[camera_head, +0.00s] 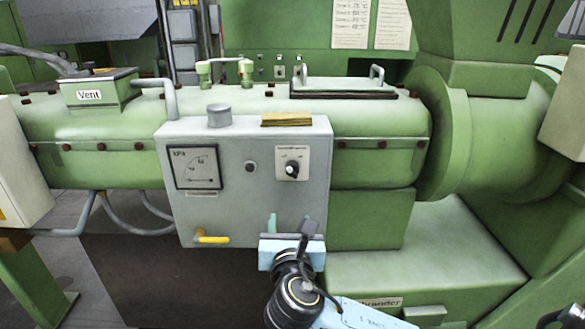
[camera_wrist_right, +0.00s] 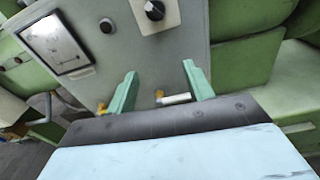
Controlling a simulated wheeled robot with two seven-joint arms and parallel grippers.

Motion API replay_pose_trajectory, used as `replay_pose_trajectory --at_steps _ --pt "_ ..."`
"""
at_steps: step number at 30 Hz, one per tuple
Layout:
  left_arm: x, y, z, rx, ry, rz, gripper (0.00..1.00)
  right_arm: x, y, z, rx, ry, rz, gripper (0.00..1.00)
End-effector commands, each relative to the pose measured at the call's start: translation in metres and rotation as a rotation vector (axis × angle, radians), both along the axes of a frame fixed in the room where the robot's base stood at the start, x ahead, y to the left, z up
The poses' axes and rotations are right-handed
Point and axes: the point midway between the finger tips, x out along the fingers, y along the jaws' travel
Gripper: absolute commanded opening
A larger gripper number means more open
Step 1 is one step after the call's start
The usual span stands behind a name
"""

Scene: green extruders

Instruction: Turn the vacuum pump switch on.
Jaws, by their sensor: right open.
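The vacuum pump switch is a black rotary knob (camera_head: 292,170) on a white plate at the right of a grey control box (camera_head: 235,207). In the right wrist view the knob (camera_wrist_right: 154,10) is at the top edge. My right gripper (camera_head: 289,217) is below the knob, in front of the lower right of the box, and apart from the knob. Its two green fingers (camera_wrist_right: 159,68) are spread with nothing held between them. The label on the knob plate is too small to read. My left gripper is not in view.
The box also carries a kPa gauge (camera_head: 195,168), a small black button (camera_head: 251,166) and a yellow-handled valve (camera_head: 212,239). A short pale handle (camera_wrist_right: 174,98) shows behind the fingers in the wrist view. A green extruder barrel (camera_head: 385,160) runs behind the box.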

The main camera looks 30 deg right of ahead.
Motion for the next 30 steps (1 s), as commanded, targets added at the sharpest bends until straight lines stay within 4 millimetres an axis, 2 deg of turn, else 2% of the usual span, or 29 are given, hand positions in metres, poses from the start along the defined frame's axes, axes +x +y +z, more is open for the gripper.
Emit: replay_pose_trajectory --at_steps 1,3,6,11,24,30 --pt "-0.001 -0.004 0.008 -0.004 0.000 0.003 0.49 -0.005 0.001 0.024 -0.034 -0.016 -0.004 0.52" --pt "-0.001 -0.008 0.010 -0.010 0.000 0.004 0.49 -0.011 0.001 0.040 -0.071 -0.025 -0.011 0.52" --pt "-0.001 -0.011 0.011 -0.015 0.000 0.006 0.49 -0.011 -0.001 0.049 -0.096 -0.029 -0.019 0.52" --pt "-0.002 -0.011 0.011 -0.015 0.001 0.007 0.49 0.006 -0.012 0.049 -0.101 -0.028 -0.022 0.52" --pt "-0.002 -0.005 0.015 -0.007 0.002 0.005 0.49 0.081 -0.058 0.049 -0.095 -0.029 -0.020 0.52" --pt "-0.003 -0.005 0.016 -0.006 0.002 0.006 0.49 0.097 -0.067 0.049 -0.095 -0.029 -0.019 0.52"
